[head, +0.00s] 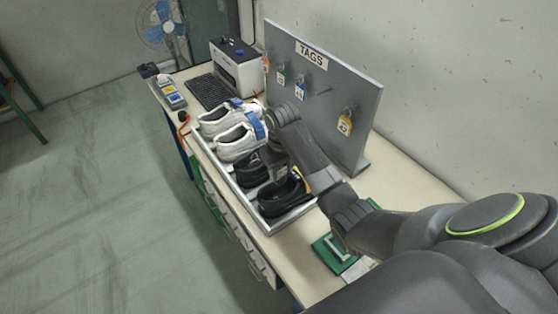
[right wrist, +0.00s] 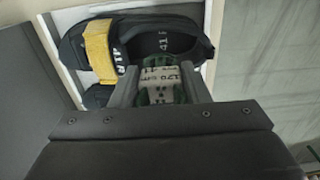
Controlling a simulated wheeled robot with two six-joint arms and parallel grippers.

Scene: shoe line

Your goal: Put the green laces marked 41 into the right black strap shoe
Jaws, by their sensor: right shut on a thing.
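My right gripper (right wrist: 160,92) is shut on a bundle of green laces (right wrist: 150,96) with a white printed band; the band seems to read 120 cm. The laces are hard to make out in the head view. In the right wrist view the bundle is in front of the opening of a black shoe (right wrist: 187,35) with a yellow strap (right wrist: 97,52) and 41 R inside. I cannot tell its height above the shoe. In the head view this seems to be the nearest black shoe (head: 278,207); another black shoe (head: 247,172) sits behind it. My left gripper is not in view.
Two white shoes (head: 236,143) with blue straps share the grey tray (head: 262,226). A grey TAGS board (head: 335,95) with hanging tags stands right of it. A green mat (head: 326,254) lies nearer. A printer-like box (head: 238,70) and keyboard (head: 208,92) are at the back.

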